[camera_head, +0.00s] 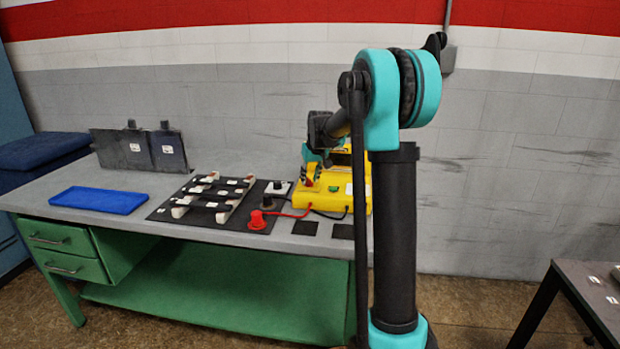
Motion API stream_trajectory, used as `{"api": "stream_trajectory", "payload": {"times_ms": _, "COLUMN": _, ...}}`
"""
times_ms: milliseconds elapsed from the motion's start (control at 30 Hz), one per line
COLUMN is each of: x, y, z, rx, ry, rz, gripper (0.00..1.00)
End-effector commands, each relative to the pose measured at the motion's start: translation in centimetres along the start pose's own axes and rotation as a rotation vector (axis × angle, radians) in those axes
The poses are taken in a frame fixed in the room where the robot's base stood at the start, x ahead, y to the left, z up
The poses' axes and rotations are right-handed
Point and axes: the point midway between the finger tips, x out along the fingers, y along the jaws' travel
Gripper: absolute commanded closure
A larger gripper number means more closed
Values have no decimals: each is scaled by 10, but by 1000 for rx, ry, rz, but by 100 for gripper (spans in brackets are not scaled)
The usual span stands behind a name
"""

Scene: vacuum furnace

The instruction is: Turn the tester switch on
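The tester is a yellow box (345,202) at the right end of the green workbench, with a raised back part. A small green part (333,190) shows on its sloping front; I cannot tell whether it is the switch. A red part sits at its left side. My gripper (310,168) is above the tester's left portion, pointing down near the red part. It is too small and dark to tell whether it touches the tester or whether its fingers are open. My arm hides the tester's right side.
A red plug (257,220) and a black plug (267,201) with cables lie left of the tester. A black mat (165,211) holds a rack of dark bars. A blue tray (99,200) and dark plates (122,149) stand farther left. Another table (580,285) is at right.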

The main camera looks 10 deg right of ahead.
Motion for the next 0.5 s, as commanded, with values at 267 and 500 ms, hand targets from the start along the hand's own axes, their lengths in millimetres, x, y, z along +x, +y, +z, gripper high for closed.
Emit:
{"api": "stream_trajectory", "payload": {"times_ms": 267, "x": 0, "y": 0, "z": 0, "rx": 0, "ry": 0, "rz": 0, "gripper": 75}}
{"api": "stream_trajectory", "payload": {"times_ms": 500, "x": 0, "y": 0, "z": 0, "rx": 0, "ry": 0, "rz": 0, "gripper": 100}}
